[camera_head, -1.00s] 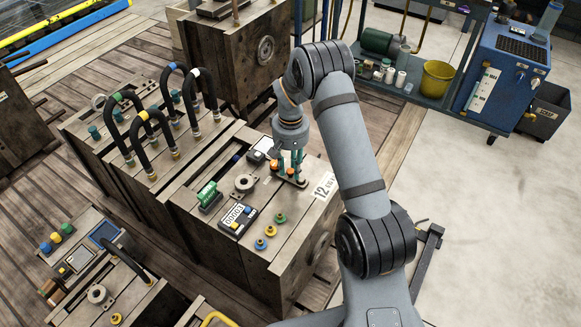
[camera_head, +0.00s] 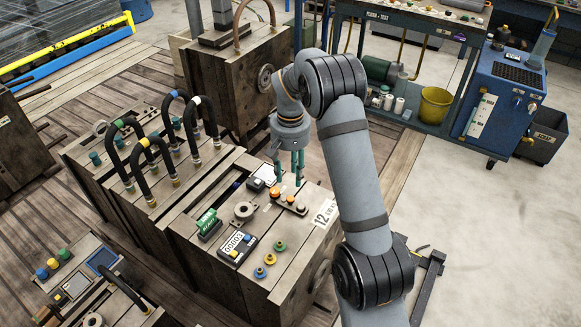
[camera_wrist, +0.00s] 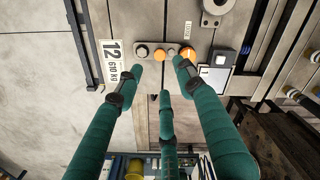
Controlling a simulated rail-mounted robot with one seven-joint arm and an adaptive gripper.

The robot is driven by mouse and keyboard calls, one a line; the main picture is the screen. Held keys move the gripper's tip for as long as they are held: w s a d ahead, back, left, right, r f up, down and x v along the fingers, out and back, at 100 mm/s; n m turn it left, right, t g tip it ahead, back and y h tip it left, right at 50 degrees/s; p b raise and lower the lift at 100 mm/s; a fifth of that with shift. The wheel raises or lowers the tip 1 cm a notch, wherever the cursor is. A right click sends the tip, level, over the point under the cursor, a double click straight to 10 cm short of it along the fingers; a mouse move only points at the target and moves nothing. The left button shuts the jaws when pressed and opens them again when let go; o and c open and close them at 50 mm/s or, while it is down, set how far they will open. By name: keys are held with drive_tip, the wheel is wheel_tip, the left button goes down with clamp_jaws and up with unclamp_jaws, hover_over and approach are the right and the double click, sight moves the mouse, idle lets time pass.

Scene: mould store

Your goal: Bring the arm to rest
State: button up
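My gripper (camera_head: 290,182) hangs fingers-down above the right end of the near wooden-topped mould block (camera_head: 205,255). Its teal fingers are spread apart with nothing between them; this also shows in the wrist view (camera_wrist: 157,80). Just below the fingertips a small strip with several knobs (camera_head: 289,204), some of them orange, lies on the block. The same strip shows beyond the fingertips in the wrist view (camera_wrist: 171,53). The fingers appear clear of it. Parts of my fingers hide the floor and the block's edge in the wrist view.
Around the strip sit a white-topped box (camera_head: 265,174), a counter marked 00003 (camera_head: 237,245), a green block (camera_head: 208,222) and coloured knobs. Black hose loops (camera_head: 155,150) rise at left. A taller block (camera_head: 228,95) stands behind.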

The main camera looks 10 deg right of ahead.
sight(290, 199)
wheel_tip(290, 199, up, 2)
drive_tip(key=shift+r, duration=0.15)
idle(0.5)
wheel_tip(290, 199, down, 12)
drive_tip(key=shift+s+r, duration=0.1)
drive_tip(key=shift+r, duration=0.1)
drive_tip(key=shift+s+a+f+n+p, duration=0.1)
drive_tip(key=shift+s+a+n+p, duration=0.05)
drive_tip(key=shift+n+p, duration=0.6)
drive_tip(key=shift+n, duration=0.35)
drive_tip(key=shift+r, duration=0.5)
